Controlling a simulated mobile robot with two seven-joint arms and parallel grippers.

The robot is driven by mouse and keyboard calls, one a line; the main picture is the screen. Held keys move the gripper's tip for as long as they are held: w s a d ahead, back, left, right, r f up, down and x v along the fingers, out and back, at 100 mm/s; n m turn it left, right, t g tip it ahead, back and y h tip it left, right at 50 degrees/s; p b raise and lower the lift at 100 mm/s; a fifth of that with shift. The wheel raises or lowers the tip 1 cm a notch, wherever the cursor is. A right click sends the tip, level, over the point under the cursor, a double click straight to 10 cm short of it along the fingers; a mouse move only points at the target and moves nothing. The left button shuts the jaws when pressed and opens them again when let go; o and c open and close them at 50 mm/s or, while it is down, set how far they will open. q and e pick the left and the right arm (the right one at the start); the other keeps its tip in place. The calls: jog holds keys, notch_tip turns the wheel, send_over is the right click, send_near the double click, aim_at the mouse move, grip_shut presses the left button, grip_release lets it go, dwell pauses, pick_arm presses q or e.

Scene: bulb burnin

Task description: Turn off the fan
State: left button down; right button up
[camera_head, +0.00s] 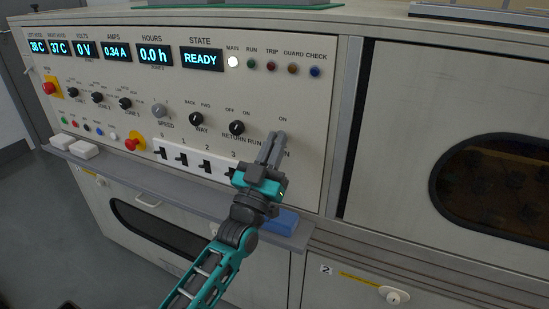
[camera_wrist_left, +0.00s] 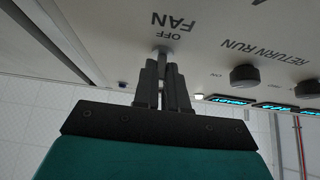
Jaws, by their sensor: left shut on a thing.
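The fan control, a small grey lever or knob (camera_wrist_left: 162,50), sits on the panel beside the OFF and FAN lettering in the left wrist view, which shows the panel upside down. My left gripper (camera_wrist_left: 163,75) is shut on it, with its fingertips at the control. In the head view my left gripper (camera_head: 277,140) reaches the right part of the control panel (camera_head: 318,110), just below an ON label. There its fingers hide the control and most of the FAN label. Which position the control is in cannot be told. My right gripper is not in view.
The RETURN RUN knob (camera_head: 237,128) is left of the gripper and also shows in the wrist view (camera_wrist_left: 244,76). A row of numbered switches (camera_head: 206,166) lies below left. A blue object (camera_head: 283,221) rests on the ledge under the gripper. The state display (camera_head: 202,59) reads READY.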

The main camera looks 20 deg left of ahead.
pick_arm(q)
jog(key=shift+f, duration=0.1)
dwell(0.4)
jog(key=c, duration=1.2)
grip_release()
jog(key=v, duration=1.2)
jog(key=shift+s+f, duration=0.3)
jog(key=shift+f, duration=0.05)
